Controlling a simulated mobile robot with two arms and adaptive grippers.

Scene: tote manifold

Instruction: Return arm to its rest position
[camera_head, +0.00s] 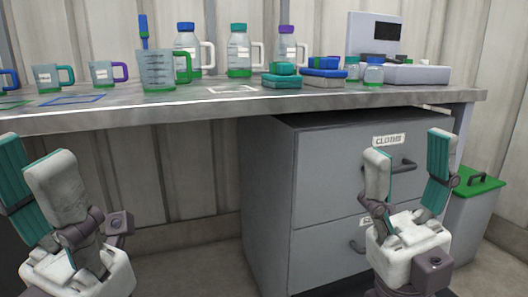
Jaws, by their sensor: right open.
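My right gripper (409,150) is open and empty, fingers pointing up. It shows in front of the grey drawer cabinet (268,185), over the drawer labelled CLOTHS, below the bench top's edge in the picture. My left gripper (30,155) is at the far left, also fingers up. Its fingers stand apart with a teal pad showing, and nothing is seen between them. It shows in front of the panelled wall below the bench. Whether either gripper touches anything is not clear, but both look nearer than the cabinet.
The metal bench (200,112) spans the view. On it stand a measuring jug (157,72), cups, bottles with handles, small jars, teal and blue stacked boxes (322,73) and a grey device (373,40). A green-lidded bin (478,215) stands right of the cabinet.

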